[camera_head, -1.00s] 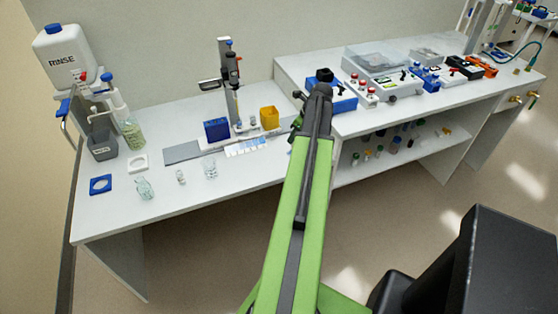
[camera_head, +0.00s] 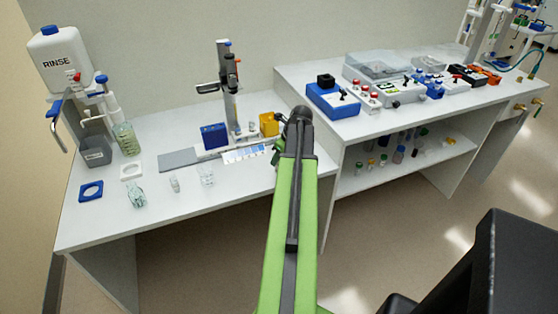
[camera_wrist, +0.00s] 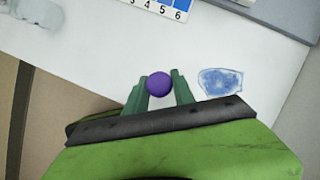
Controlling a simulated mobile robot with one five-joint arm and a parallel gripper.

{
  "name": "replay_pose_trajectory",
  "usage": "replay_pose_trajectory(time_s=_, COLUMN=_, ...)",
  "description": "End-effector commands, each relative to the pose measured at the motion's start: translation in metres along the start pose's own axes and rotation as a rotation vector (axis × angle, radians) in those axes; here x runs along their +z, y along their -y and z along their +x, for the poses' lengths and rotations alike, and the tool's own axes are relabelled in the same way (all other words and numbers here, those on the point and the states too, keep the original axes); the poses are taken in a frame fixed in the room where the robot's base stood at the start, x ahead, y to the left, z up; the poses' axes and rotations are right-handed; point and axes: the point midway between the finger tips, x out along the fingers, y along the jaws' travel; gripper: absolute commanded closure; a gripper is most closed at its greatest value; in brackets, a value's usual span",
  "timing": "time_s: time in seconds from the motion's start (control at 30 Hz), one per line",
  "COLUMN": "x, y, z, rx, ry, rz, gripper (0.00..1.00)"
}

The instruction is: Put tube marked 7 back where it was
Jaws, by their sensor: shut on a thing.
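In the wrist view my gripper (camera_wrist: 159,88) is shut on a round purple-topped thing (camera_wrist: 159,83), seen from above between the green fingers. It may be the tube's cap; no number 7 is readable, and its body is hidden below. White bench top shows around it. A numbered card (camera_wrist: 165,6) with 3, 4, 5 and 6 in sight lies beyond the fingers; the card (camera_head: 245,154) also shows in the head view. There my gripper (camera_head: 279,152) is near the bench's right end, mostly hidden by my arm.
A blue rack (camera_head: 214,136), a stand (camera_head: 229,90) and a yellow block (camera_head: 269,124) are at the back. A clear bluish piece (camera_wrist: 221,82) lies right of my fingers. Glassware (camera_head: 206,176) stands front left. A higher bench with a blue device (camera_head: 332,101) adjoins on the right.

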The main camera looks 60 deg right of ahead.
Motion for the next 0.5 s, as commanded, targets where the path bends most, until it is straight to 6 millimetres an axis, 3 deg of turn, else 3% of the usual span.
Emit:
replay_pose_trajectory(time_s=0.13, x=-0.0018, y=0.0002, z=0.0036, rx=0.000, ry=0.000, rz=0.000, gripper=1.00)
replay_pose_trajectory(time_s=0.17, x=-0.0017, y=0.0002, z=0.0033, rx=0.000, ry=0.000, rz=0.000, gripper=0.69)
replay_pose_trajectory(time_s=0.3, x=-0.0013, y=0.0003, z=0.0020, rx=0.000, ry=0.000, rz=0.001, gripper=0.50)
replay_pose_trajectory(time_s=0.5, x=-0.0015, y=0.0005, z=0.0020, rx=0.000, ry=0.000, rz=0.001, gripper=0.48)
